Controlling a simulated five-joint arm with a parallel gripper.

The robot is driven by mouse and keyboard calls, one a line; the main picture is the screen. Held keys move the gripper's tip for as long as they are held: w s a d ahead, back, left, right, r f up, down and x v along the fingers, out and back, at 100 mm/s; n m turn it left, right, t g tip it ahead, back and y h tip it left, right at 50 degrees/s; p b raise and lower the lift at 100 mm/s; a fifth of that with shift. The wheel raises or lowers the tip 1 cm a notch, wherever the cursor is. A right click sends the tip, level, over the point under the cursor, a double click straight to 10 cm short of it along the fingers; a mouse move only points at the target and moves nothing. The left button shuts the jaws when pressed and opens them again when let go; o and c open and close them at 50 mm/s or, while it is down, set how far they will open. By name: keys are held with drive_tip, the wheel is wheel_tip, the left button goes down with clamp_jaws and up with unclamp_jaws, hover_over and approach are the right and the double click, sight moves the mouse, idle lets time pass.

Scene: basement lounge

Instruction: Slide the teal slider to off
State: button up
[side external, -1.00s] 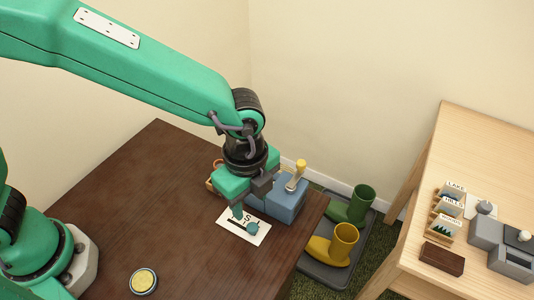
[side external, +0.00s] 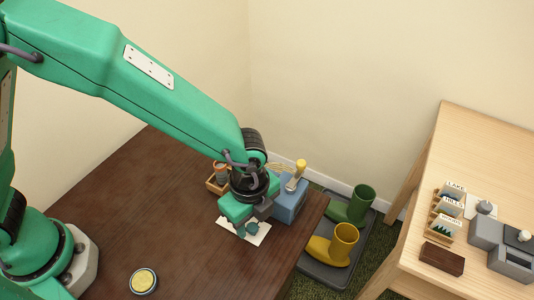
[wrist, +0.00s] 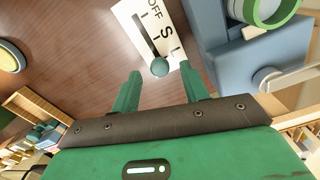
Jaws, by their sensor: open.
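A white slider plate (side external: 262,233) lies on the dark table; it also shows in the wrist view (wrist: 133,14), with a dark slot and the word OFF near its upper end. The teal slider knob (wrist: 160,67) sits at the slot's lower end, away from OFF. My gripper (wrist: 160,70) is open, with one finger on each side of the knob in the wrist view. I cannot tell whether either finger touches it. In the side view my gripper (side external: 245,229) is low over the plate and hides part of it and the knob.
A blue-grey box (side external: 290,206) with a yellow-topped lever (side external: 299,168) stands close behind the plate. A wooden tray (side external: 214,186) is behind my gripper. A round yellow-topped tin (side external: 143,281) lies near the front. Boots (side external: 344,240) stand on a floor tray right of the table.

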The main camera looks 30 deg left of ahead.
drive_tip(key=shift+f, duration=0.55)
clamp_jaws()
drive_tip(key=shift+a, duration=3.3)
unclamp_jaws()
